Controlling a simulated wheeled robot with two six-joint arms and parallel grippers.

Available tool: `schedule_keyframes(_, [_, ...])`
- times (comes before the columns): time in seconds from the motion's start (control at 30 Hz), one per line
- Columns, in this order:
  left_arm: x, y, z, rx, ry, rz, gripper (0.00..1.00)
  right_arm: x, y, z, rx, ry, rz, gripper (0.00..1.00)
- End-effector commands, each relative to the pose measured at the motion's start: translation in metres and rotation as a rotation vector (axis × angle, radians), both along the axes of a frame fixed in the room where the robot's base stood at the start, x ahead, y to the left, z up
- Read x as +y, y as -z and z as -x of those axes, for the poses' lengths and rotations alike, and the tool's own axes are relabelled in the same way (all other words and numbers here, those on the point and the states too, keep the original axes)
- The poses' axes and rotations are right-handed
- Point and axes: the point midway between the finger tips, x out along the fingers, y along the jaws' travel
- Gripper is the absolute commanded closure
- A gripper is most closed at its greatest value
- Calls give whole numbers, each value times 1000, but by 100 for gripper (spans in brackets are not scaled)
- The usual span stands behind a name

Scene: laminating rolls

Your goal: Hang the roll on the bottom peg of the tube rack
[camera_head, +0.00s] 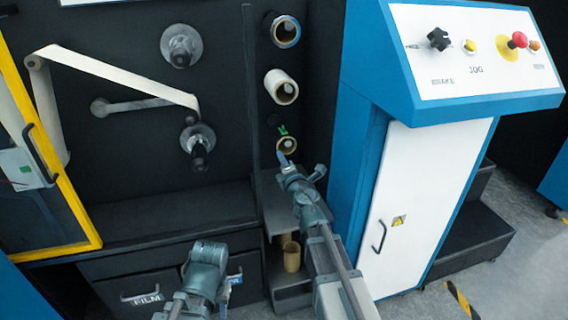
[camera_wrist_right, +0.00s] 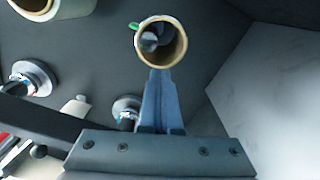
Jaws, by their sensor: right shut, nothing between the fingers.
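A short tan roll (camera_head: 293,145) is at the lowest spot of the tube rack's column. In the right wrist view its open end (camera_wrist_right: 181,45) faces me, and a grey peg (camera_wrist_right: 150,42) shows inside it, so it appears to hang on the bottom peg. My right gripper (camera_head: 283,160) is shut and empty. Its blue fingertips (camera_wrist_right: 159,74) are just below the roll's rim; I cannot tell whether they touch. My left gripper (camera_head: 205,257) is low in front of the drawers, away from the roll, with its fingers not clear.
Above are a white roll (camera_head: 276,84) and a top roll (camera_head: 275,30). A tan tube (camera_head: 292,262) stands on the low shelf. The blue and white control cabinet (camera_head: 408,190) stands close right of my right arm. Drawers (camera_head: 150,284) lie below left.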

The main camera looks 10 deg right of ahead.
Motion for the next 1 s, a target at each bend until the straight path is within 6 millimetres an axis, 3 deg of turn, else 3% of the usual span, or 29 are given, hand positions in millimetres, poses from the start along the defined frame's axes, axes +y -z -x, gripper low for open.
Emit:
schedule_keyframes(0.33, [0, 0, 0, 0, 0, 0, 59, 1, 0, -31, 0, 0, 0, 100])
schedule_keyframes(1.0, [0, 0, 0, 0, 0, 0, 59, 1, 0, -39, 0, 0, 0, 100])
